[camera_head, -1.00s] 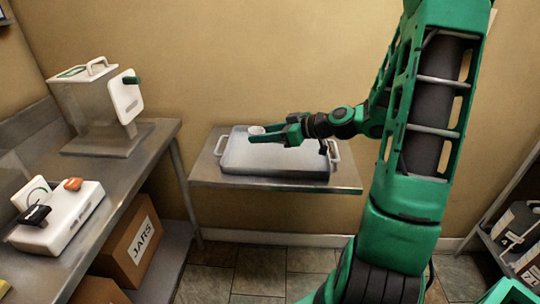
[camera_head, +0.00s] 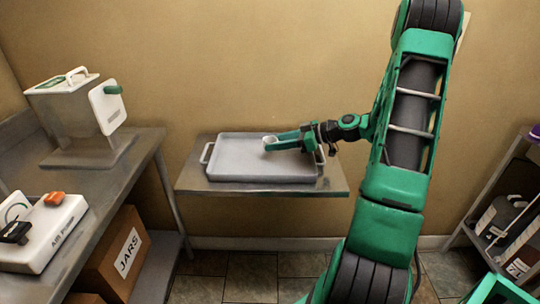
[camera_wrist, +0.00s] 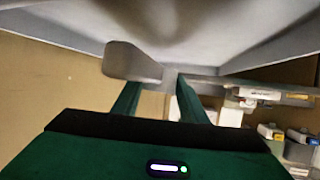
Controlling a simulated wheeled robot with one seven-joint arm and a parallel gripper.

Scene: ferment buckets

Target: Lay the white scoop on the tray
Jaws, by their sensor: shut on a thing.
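The white scoop (camera_head: 268,141) is at the tip of my gripper (camera_head: 275,143), over the back part of the grey tray (camera_head: 250,165). My gripper reaches in from the right and is shut on the scoop. In the wrist view, the scoop's pale bowl (camera_wrist: 133,63) shows just beyond the two green fingers (camera_wrist: 172,80), with the grey tray surface (camera_wrist: 230,25) behind it. The fingers hide much of the handle. I cannot tell whether the scoop touches the tray.
The tray lies on a metal wall table (camera_head: 190,178) and looks otherwise empty. A JARS box (camera_head: 120,255) sits below. Shelving (camera_head: 470,225) stands at right.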

